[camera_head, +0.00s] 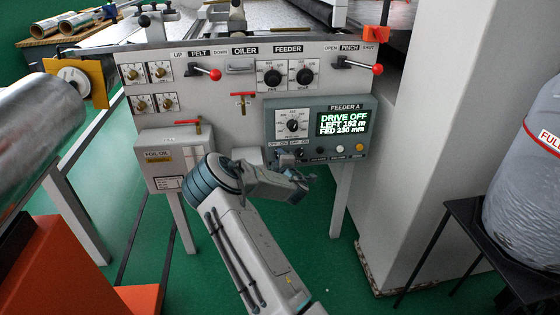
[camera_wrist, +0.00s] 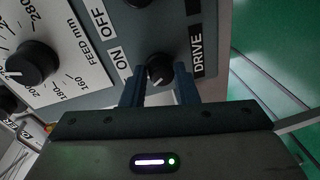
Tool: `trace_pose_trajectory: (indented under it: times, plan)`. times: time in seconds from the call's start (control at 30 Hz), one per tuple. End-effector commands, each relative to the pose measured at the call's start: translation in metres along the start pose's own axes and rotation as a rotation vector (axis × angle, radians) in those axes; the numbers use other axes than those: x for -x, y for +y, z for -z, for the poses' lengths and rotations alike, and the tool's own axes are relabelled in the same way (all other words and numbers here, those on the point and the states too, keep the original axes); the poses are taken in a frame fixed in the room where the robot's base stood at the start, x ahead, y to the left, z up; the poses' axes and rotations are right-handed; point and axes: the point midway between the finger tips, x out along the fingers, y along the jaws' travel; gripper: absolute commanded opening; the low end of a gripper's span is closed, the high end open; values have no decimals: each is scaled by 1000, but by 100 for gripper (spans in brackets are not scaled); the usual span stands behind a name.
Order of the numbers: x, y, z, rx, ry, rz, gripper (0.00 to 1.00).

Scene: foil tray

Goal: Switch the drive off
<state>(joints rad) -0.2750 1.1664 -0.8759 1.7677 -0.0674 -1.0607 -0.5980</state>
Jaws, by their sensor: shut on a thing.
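The Feeder A panel (camera_head: 368,110) carries a lit display (camera_head: 342,121) reading "DRIVE OFF", "LEFT 162 m", "FED 230 mm". My gripper (camera_head: 296,166) is at the panel's lower left, in front of the switch row. In the wrist view my gripper (camera_wrist: 160,88) has its two blue fingers on either side of a small black drive knob (camera_wrist: 159,67), shut on it. The knob has a pale pointer mark. "ON" and "OFF" labels are to its left and "DRIVE" to its right. In the head view my gripper partly hides the knob.
A feed dial (camera_head: 292,122) sits just above my gripper; it shows large in the wrist view (camera_wrist: 32,62). White and yellow buttons (camera_head: 350,148) are to the right. A foil oil box (camera_head: 172,157) and red-handled levers (camera_head: 205,72) are nearby.

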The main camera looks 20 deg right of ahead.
Motion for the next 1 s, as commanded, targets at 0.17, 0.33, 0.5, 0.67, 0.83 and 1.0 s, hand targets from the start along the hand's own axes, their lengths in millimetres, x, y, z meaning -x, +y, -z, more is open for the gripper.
trace_pose_trajectory:
  times: [0.17, 0.33, 0.5, 0.67, 0.83, 1.0]
  plan:
    - [0, -1, 1, 9, 1, 3, 4]
    - [0, -1, 1, 9, 1, 3, 4]
    - [0, -1, 1, 8, 1, 2, 49]
    - [0, 0, 0, 7, -1, 2, 49]
    - [2, 0, -1, 7, -2, 1, 49]
    - [18, 1, 0, 5, -3, 1, 49]
